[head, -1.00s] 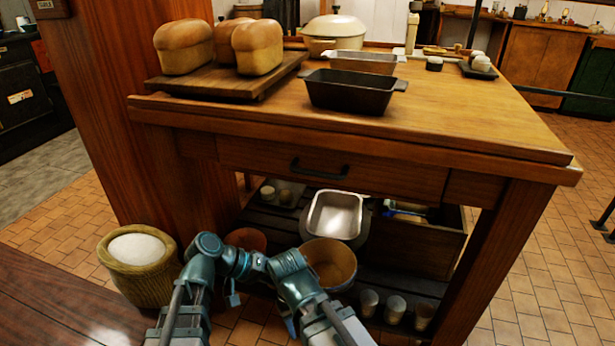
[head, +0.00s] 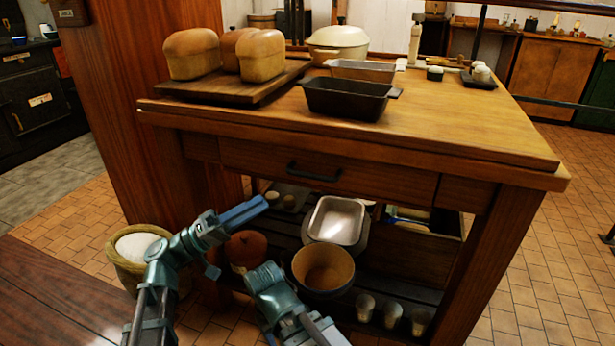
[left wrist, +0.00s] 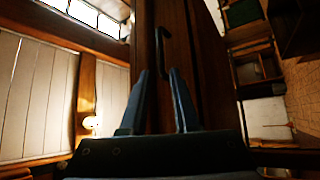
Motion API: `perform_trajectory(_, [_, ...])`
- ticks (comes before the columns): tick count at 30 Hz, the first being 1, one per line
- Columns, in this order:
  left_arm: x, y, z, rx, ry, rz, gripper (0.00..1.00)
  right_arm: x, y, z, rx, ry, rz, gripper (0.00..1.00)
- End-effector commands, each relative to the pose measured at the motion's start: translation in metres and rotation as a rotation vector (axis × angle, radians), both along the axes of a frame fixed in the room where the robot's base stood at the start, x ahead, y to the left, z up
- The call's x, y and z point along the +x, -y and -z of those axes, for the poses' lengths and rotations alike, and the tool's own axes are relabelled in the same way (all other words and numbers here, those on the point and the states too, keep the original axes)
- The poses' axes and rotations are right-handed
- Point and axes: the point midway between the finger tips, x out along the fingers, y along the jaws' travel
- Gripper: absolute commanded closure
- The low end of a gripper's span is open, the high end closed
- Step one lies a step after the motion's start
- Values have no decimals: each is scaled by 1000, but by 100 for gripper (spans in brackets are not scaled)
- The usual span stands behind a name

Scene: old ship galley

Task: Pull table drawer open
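The table drawer (head: 385,182) is a wide wooden front under the table top, and it looks closed and flush with the frame. Its dark bar handle (head: 315,172) sits at the middle of the front. My left gripper (head: 256,206) is in front of the table, below and left of the handle, not touching it. In the left wrist view its two blue fingers (left wrist: 161,72) stand apart with nothing between them, and the handle (left wrist: 160,52) shows beyond the tips. My right arm comes in from the bottom; its fingers are mostly hidden.
The wooden table (head: 470,118) carries bread loaves on a board (head: 185,88), a dark loaf pan (head: 345,97) and a pot (head: 338,42). The shelf below holds a round bowl (head: 322,268) and several cups. A sack (head: 128,262) stands beside the post at left.

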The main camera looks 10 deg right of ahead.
Motion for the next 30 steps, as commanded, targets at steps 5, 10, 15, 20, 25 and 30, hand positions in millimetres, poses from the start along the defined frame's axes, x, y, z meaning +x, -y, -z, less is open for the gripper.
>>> perform_trajectory(5, [1, 17, -9, 2, -1, 4, 70, 0, 0, -10, 0, 0, -2, 50])
perform_trajectory(10, [4, 49, -24, 3, -1, 5, 70, 0, 0, -24, 0, -1, -5, 50])
perform_trajectory(15, [7, 80, -37, 4, -2, 5, 70, 0, 0, -37, 0, -1, -9, 50])
perform_trajectory(20, [9, 104, -46, 3, -1, 3, 70, 0, 0, -46, 0, -1, -11, 50])
perform_trajectory(25, [11, 120, -51, 3, -1, 3, 70, 0, 0, -52, 0, -1, -13, 50])
perform_trajectory(30, [11, 126, -52, 3, -1, 1, 70, 0, 0, -53, 0, -2, -14, 50])
